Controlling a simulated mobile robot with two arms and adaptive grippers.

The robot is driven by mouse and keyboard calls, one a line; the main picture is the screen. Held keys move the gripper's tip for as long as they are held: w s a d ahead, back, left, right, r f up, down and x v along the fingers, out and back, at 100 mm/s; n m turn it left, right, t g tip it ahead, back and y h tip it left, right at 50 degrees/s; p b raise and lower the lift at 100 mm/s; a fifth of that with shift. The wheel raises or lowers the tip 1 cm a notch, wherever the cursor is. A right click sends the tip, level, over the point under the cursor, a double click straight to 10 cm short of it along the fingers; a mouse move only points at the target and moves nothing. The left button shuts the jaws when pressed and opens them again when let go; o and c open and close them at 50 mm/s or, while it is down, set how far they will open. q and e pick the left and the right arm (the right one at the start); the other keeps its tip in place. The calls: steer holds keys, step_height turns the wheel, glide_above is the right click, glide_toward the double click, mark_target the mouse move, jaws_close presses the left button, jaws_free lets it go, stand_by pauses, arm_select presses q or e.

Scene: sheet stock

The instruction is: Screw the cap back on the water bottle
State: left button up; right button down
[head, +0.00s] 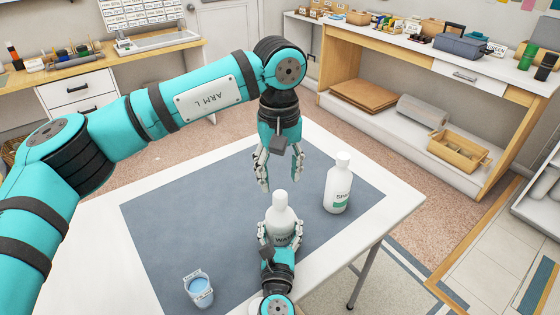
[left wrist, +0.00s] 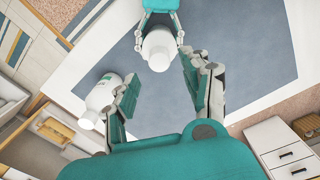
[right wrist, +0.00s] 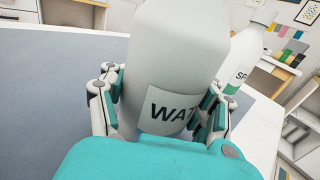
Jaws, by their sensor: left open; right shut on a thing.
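The white water bottle (head: 279,212) stands upright on the blue-grey mat, its label partly hidden by my right gripper (head: 280,236). That gripper is shut around the bottle's body; the right wrist view shows a finger on each side of the bottle (right wrist: 178,62) and the letters "WAT". My left gripper (head: 281,181) points down just above the bottle's top, open and empty. In the left wrist view, the bottle (left wrist: 158,46) shows from above between and beyond the open fingers. A white top end shows, but I cannot tell whether it is the cap or the bare neck. No separate cap shows.
A second white bottle (head: 338,185) with a green label stands to the right on the mat (head: 170,218). A small cup (head: 199,291) with blue contents stands at the front left. The mat's left part is clear. A workbench (head: 400,45) with shelf stands behind.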

arm_select(q)
steer(key=n, duration=0.7)
steer(key=shift+r, duration=0.2)
steer(key=n, duration=0.4)
steer(key=shift+r+n, duration=0.15)
steer(key=shift+n, duration=0.15)
steer(key=n, duration=0.4)
steer(key=shift+r+n, duration=0.1)
steer(key=shift+n, duration=0.2)
steer(key=n, duration=0.4)
steer(key=shift+r+n, duration=0.15)
steer(key=shift+n, duration=0.15)
steer(key=n, duration=0.4)
steer(key=shift+w+d+r, duration=0.1)
steer(key=shift+r, duration=0.05)
steer(key=n, duration=0.5)
steer(key=shift+r, duration=0.1)
steer(key=n, duration=0.4)
steer(key=shift+r, duration=0.15)
steer(key=n, duration=0.6)
steer(key=shift+r, duration=0.15)
